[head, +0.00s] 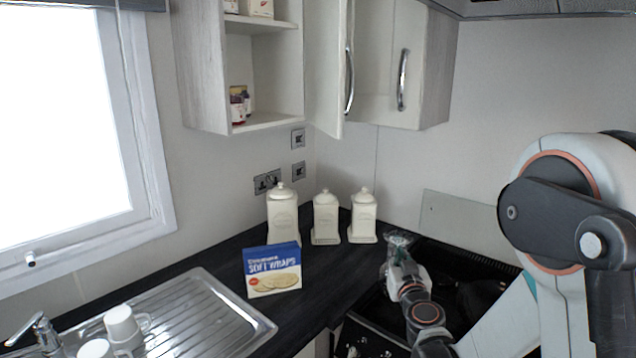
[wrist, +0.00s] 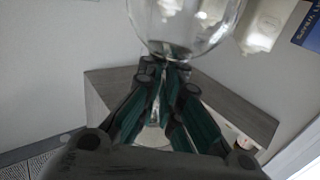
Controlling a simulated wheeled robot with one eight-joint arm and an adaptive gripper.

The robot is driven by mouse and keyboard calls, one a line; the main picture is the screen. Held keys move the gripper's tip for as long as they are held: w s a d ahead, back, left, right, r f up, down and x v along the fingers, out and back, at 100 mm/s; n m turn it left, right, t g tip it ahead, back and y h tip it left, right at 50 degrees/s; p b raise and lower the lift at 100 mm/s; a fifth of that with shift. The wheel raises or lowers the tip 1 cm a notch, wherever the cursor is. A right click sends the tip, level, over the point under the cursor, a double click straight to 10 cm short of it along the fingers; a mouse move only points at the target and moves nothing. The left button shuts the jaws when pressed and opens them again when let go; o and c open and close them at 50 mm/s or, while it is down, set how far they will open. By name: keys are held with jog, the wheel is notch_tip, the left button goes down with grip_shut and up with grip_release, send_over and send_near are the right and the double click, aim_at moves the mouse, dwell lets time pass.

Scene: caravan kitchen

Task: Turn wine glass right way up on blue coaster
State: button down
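The clear wine glass (wrist: 185,22) is in my gripper (wrist: 168,72) in the wrist view. The fingers close around its stem, just by the bowl. The wrist picture is upside down against the room, so the bowl points down and the foot (wrist: 155,138) is up behind the fingers. In the head view the glass (head: 400,239) shows faintly at the end of my gripper (head: 401,262), by the hob's back left corner. Whether the rim touches anything is hidden. I see no blue coaster in either view.
Three cream canisters (head: 326,218) and a blue-and-white Soft Wraps box (head: 272,270) stand left of my gripper. A black hob (head: 465,262) lies at right. A steel drainer (head: 205,318) with white mugs (head: 120,324) is at left. Wall cupboards (head: 385,70) hang above.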

jog(key=w+r+m+b, duration=0.2)
jog(key=w+m, duration=0.3)
jog(key=m, duration=1.3)
jog(key=w+r+m+b, duration=0.2)
jog(key=w+m, duration=0.3)
jog(key=m, duration=1.3)
dwell(0.6)
